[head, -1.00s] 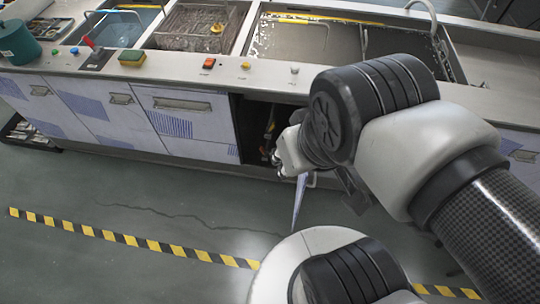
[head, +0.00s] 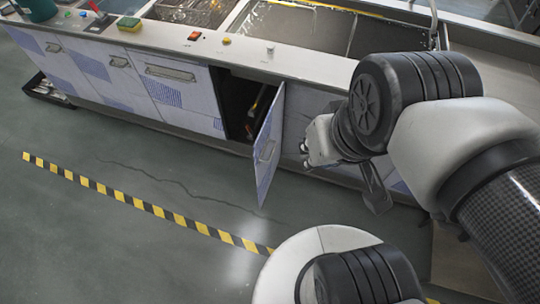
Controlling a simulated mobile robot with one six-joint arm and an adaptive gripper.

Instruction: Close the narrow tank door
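My gripper (head: 374,190) is right of the door, low in front of the bench, apart from the door in the picture.
A closed drawer-like panel (head: 180,92) and other closed fronts lie left of the opening. The tank bench (head: 290,62) runs across the back. The floor (head: 120,150) left of the door is clear, with a yellow-black stripe (head: 150,207).

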